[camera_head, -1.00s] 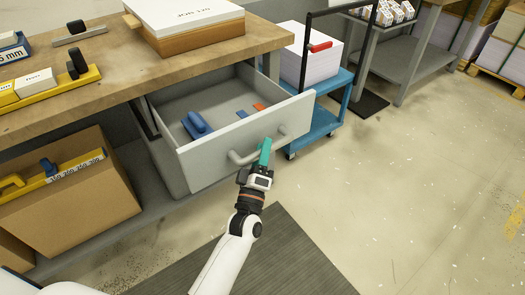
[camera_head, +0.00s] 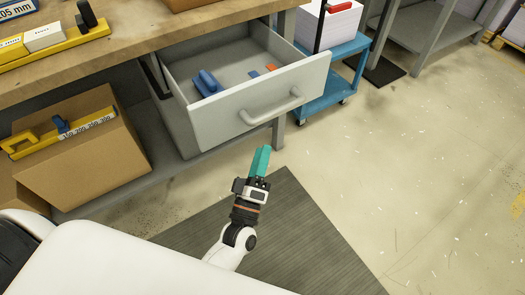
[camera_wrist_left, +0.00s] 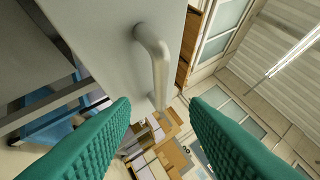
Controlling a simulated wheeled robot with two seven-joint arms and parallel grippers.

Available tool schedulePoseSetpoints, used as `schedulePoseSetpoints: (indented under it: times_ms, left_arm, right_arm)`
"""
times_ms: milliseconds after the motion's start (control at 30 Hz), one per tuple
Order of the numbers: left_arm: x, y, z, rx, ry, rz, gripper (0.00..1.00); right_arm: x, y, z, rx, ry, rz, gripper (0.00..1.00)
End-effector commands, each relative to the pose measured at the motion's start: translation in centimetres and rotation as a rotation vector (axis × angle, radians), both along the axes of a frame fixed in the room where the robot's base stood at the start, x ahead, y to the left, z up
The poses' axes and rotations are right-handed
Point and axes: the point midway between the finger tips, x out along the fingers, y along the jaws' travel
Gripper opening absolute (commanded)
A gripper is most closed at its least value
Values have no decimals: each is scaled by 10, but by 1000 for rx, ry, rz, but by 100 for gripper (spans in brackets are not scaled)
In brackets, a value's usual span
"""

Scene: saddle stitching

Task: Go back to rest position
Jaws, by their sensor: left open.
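My left gripper (camera_head: 260,161) has green fingers and is in front of the open drawer, apart from its handle (camera_head: 271,107). In the left wrist view, the two green fingers (camera_wrist_left: 158,125) are spread with nothing between them. The bar handle (camera_wrist_left: 155,60) shows beyond them on the drawer front. The grey drawer (camera_head: 220,125) is pulled out under the workbench and holds a blue tool (camera_head: 207,84) and small orange and blue items. My right gripper is not seen.
A wooden workbench (camera_head: 130,45) runs along the top left. A cardboard box (camera_head: 90,160) with a yellow tool sits on the lower shelf. A blue cart (camera_head: 340,75) stands right of the drawer. The floor (camera_head: 420,180) to the right is open, with a dark mat (camera_head: 300,235) below my gripper.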

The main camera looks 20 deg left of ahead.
Motion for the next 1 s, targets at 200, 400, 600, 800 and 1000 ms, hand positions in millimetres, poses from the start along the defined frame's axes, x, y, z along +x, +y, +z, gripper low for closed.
schedulePoseSetpoints:
  times_ms: [200,400,600,800,1000]
  left_arm:
    - [0,0,0,0,0,0,41]
    - [1,-1,-4,9,12,-3,41]
    - [2,-14,-80,216,263,-67,41]
    - [-38,-16,-224,611,713,-232,41]
    - [-119,12,-336,952,1102,-440,41]
  right_arm:
    - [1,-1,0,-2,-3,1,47]
    - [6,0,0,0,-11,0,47]
    - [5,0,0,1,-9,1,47]
    - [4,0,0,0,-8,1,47]
    - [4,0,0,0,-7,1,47]
